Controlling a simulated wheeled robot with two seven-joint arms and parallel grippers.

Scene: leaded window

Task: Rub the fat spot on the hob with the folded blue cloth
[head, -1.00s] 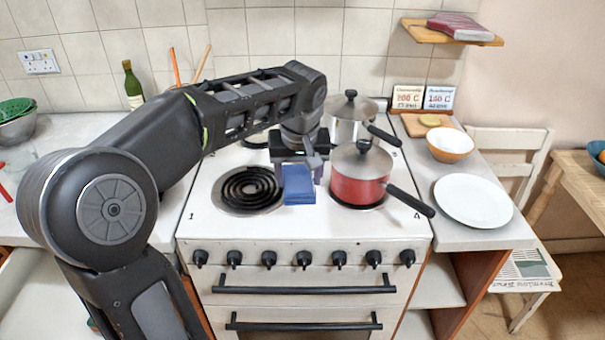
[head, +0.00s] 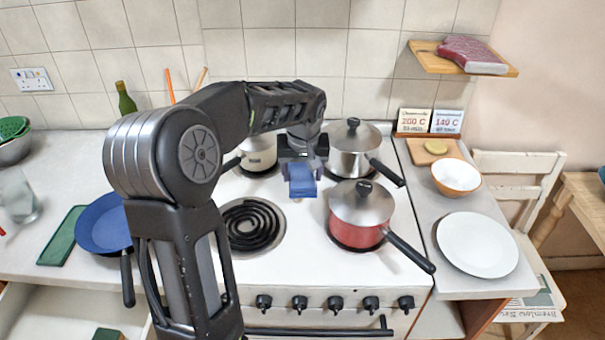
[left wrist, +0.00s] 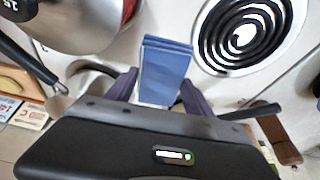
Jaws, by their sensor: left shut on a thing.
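The folded blue cloth (head: 302,182) is in my left gripper (head: 302,162), over the white hob (head: 290,262) between the back pots. The gripper is shut on it. In the left wrist view the cloth (left wrist: 166,72) sticks out as a flat layered block between the fingers of the gripper (left wrist: 160,95). I cannot tell whether the cloth touches the hob. I cannot make out the fat spot in either view; the cloth and gripper hide part of the hob. My right gripper is not in view.
A red pot (head: 358,232) stands right of the cloth and nearer me, its handle toward the front right. A steel pot (head: 348,160) and a cream pot (head: 262,156) stand behind. The front left coil (head: 252,226) is bare. A blue pan (head: 103,224) lies on the left counter.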

